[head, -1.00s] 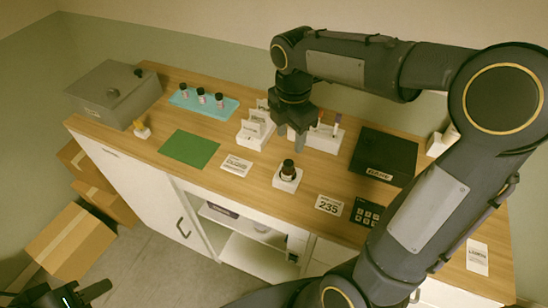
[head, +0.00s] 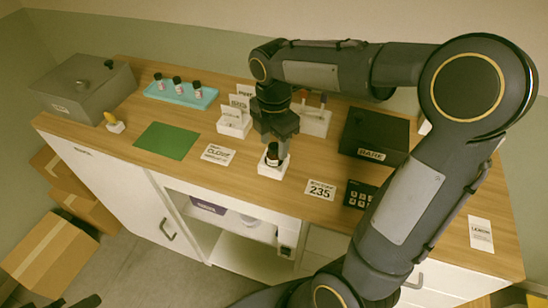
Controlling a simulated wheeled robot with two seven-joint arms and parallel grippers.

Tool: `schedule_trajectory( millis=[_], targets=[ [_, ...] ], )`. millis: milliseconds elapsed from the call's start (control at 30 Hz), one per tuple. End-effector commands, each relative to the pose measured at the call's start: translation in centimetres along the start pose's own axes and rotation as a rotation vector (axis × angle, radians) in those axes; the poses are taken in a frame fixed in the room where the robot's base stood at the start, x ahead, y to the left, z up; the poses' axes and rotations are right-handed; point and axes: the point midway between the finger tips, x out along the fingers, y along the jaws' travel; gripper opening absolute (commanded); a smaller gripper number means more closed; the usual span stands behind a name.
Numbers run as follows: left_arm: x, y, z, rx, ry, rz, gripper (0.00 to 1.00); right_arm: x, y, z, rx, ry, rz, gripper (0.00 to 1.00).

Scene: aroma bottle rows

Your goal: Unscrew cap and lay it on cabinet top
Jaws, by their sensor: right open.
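A dark bottle (head: 272,156) stands upright in a white block holder (head: 272,169) near the front middle of the wooden cabinet top (head: 225,181). My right gripper (head: 273,140) points down directly over the bottle. Its fingers are around or just beside the bottle's top, and they hide the cap. The jaws are open; I cannot tell whether they touch the cap. Only a small dark part of my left gripper (head: 85,302) shows at the bottom left edge, away from the cabinet.
A green mat (head: 166,141) lies left of the bottle, with a "CLOVE" card (head: 218,154) between. Several bottles stand on a blue tray (head: 181,95) at the back. A black "RARE" box (head: 374,137) and a "235" card (head: 321,190) are to the right.

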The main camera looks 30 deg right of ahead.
Motion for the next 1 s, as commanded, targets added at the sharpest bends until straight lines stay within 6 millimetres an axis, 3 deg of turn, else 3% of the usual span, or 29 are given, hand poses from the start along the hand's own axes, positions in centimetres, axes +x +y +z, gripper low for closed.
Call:
schedule_trajectory(
  millis=[267, 700, 1000],
  targets=[
    [-0.10, 0.05, -0.06, 0.000, 0.000, 0.000, 0.36, -0.08, 0.00, -0.01, 0.032, 0.000, -0.001, 0.49],
    [-0.56, 0.26, -0.28, 0.000, 0.000, 0.000, 0.36, -0.09, -0.01, -0.02, 0.724, -0.001, -0.001, 0.49],
    [-0.55, 0.25, -0.28, 0.000, 0.000, 0.000, 0.36, -0.05, 0.00, -0.02, 0.803, 0.000, -0.001, 0.49]
  ],
)
